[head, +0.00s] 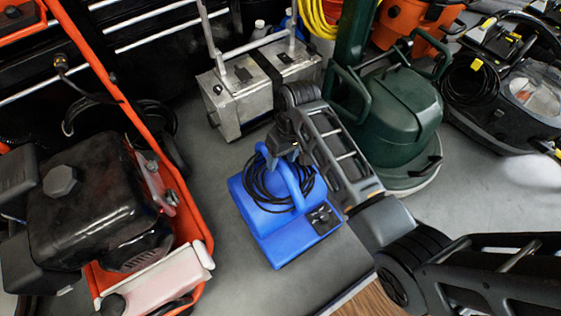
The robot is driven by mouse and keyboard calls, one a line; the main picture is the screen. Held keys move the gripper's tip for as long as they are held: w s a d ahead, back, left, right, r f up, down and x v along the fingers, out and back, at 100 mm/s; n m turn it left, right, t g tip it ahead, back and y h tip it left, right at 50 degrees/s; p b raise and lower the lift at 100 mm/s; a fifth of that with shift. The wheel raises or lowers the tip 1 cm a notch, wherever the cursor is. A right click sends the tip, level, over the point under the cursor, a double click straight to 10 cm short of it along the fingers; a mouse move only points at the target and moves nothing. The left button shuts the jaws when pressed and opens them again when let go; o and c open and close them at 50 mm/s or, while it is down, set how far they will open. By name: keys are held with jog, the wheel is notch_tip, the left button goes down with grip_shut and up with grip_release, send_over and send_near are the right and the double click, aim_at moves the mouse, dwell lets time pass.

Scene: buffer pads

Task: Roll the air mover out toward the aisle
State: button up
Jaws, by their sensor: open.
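The air mover (283,232) is a blue boxy blower on the grey floor mat in the middle of the head view. It has a blue carry handle on top, a coiled black cord over its upper body and a small dark control panel at its lower right. My gripper (281,150) is at the top end of the air mover, close to the handle. It is open. My arm and wrist hide part of the air mover's upper right, and I cannot tell whether the fingers touch the handle.
An orange-framed machine with a black engine (90,205) stands close at left. A grey metal box unit (245,92) is behind, and a green floor machine (390,115) is behind right. The grey mat (335,275) is clear in front, ending at a brown wood floor (375,300).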

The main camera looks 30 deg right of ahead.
jog(key=shift+a+f, duration=0.1)
jog(key=shift+f, duration=0.55)
grip_shut()
